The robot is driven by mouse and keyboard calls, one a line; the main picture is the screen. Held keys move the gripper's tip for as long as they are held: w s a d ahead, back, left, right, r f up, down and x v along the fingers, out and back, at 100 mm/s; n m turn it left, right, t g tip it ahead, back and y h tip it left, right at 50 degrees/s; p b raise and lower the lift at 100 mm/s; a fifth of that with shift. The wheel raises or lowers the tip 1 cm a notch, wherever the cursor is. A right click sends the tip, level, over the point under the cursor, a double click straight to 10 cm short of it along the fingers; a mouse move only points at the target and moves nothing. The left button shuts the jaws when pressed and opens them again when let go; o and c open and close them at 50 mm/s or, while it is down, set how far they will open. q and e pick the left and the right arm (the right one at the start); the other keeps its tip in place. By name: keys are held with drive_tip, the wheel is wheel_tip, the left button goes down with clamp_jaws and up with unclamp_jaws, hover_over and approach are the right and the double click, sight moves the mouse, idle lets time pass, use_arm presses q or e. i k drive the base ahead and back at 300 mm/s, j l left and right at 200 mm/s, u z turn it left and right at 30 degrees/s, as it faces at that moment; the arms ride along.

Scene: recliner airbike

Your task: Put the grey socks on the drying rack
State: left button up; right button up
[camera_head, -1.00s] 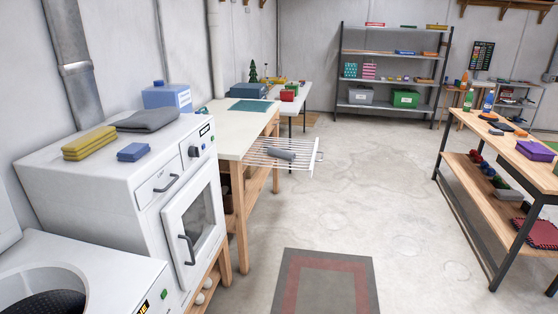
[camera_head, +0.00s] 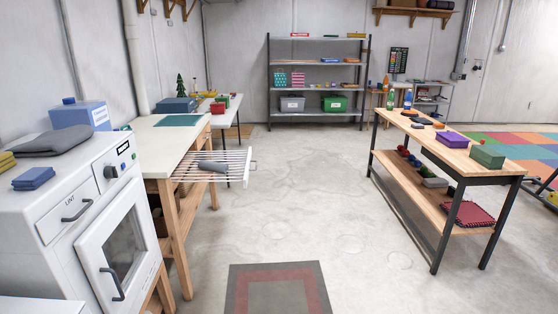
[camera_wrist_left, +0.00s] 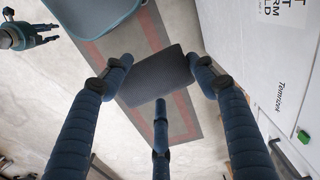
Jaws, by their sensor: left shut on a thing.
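The drying rack (camera_head: 240,165) is a white wire shelf sticking out from the side of the light-topped workbench in the head view. A grey rolled bundle (camera_head: 212,166), looking like socks, lies on it. In the left wrist view my left gripper (camera_wrist_left: 159,83) is shut on a dark grey cloth bundle (camera_wrist_left: 155,75), which looks like grey socks, held above the floor. My right gripper (camera_wrist_left: 32,32) shows at the upper left of that view, its fingers apart and empty. Neither gripper shows in the head view.
A white dryer (camera_head: 60,205) stands at the left with grey cloth (camera_head: 55,142) and a blue folded cloth (camera_head: 34,178) on top. The workbench (camera_head: 160,142) is behind it. A wooden table (camera_head: 440,145) stands at the right. The middle floor is clear, with a grey-red mat (camera_head: 240,290).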

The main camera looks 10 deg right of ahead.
sight(220, 158)
drive_tip(key=i+j+z, duration=0.15)
drive_tip(key=i+z, duration=0.3)
drive_tip(key=i+j+z, duration=0.9)
drive_tip(key=i+j, duration=0.05)
